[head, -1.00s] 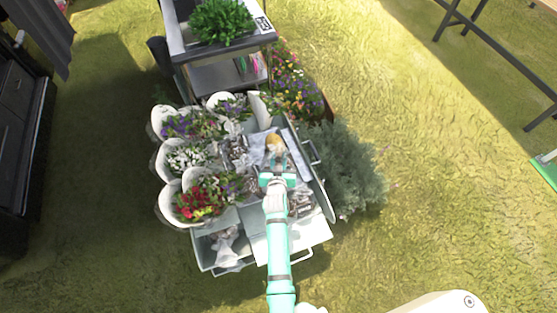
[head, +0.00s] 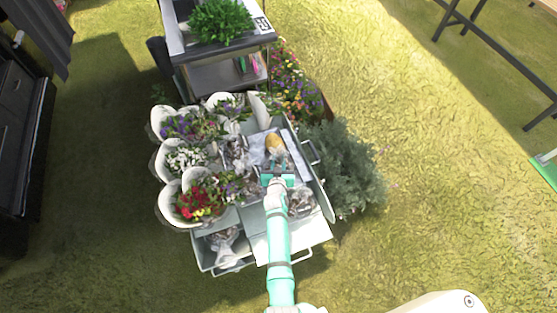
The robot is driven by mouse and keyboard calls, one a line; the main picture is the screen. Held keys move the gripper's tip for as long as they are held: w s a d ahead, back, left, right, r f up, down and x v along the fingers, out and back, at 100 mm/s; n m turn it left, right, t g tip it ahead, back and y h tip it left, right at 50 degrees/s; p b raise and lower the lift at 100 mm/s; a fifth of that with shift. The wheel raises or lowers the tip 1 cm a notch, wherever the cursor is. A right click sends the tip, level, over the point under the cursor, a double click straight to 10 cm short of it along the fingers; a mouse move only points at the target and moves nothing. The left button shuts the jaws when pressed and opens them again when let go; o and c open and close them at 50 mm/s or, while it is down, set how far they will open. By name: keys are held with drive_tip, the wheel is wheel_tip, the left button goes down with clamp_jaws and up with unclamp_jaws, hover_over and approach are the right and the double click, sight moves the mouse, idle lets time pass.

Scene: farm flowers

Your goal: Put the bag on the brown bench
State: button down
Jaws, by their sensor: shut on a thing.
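A small tan and whitish bag (head: 274,144) is at the tips of my gripper (head: 277,163), above the grey cart. My gripper is shut on it; the fingers are small in the head view and the exact grip is hard to make out. My teal and white arm reaches up to it from the bottom of the picture. A dark-framed piece of furniture (head: 497,55) at the top right may be the brown bench; only part of it shows, with a brownish top at the picture's corner.
The grey cart (head: 290,243) holds several white flower pots (head: 170,165) on its left and wrapped clear packets (head: 225,240). A trolley with a green plant (head: 222,20) stands behind. A grey-green shrub (head: 350,170) borders the right. Open grass (head: 440,150) lies further right.

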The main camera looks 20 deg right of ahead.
drive_tip(key=c, duration=1.8)
unclamp_jaws()
drive_tip(key=shift+f, duration=0.15)
drive_tip(key=shift+c, duration=0.2)
drive_tip(key=o, duration=0.3)
